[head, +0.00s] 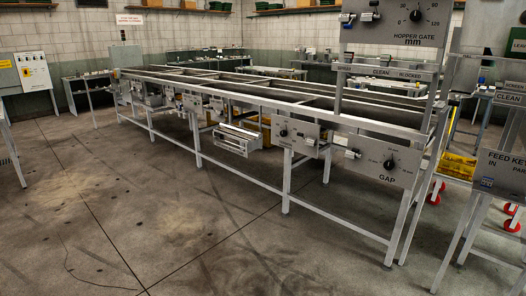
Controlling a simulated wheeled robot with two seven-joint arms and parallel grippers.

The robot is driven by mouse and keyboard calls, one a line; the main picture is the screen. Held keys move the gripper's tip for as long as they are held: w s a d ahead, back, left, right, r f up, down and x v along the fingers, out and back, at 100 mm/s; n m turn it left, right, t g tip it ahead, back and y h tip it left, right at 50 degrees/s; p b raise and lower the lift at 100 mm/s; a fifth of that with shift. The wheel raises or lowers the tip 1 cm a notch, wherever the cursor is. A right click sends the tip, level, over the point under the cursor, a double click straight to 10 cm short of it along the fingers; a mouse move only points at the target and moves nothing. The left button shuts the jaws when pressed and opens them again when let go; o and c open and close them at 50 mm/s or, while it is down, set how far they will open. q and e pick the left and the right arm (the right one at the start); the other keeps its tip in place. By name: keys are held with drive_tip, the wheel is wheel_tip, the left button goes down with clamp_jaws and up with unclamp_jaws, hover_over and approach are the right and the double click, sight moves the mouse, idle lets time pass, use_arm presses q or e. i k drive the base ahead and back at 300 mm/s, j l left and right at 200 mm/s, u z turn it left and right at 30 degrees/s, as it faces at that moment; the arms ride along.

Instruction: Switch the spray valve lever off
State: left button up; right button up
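A long grey roller sizer frame (260,97) runs from the back left to the near right. I cannot pick out the spray valve lever, and no readable label says spray. Small panels hang along the near side of the machine. One panel (298,133) has a dark knob and small fittings. The nearest, the GAP panel (380,164), has a black knob and a small pale fitting on its left. The panels farther along are too small to read. Neither of my grippers is in view.
A HOPPER GATE panel (398,24) stands above the near end. A FEED KEY stand (499,177) is at the right, beside a yellow bin (459,166) and red wheels. A grey cabinet (34,72) stands at the left. The concrete floor (150,210) in front is clear.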

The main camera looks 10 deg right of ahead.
sight(350, 25)
drive_tip(key=i+l+z, duration=0.35)
drive_tip(key=i+z, duration=0.4)
drive_tip(key=i, duration=0.15)
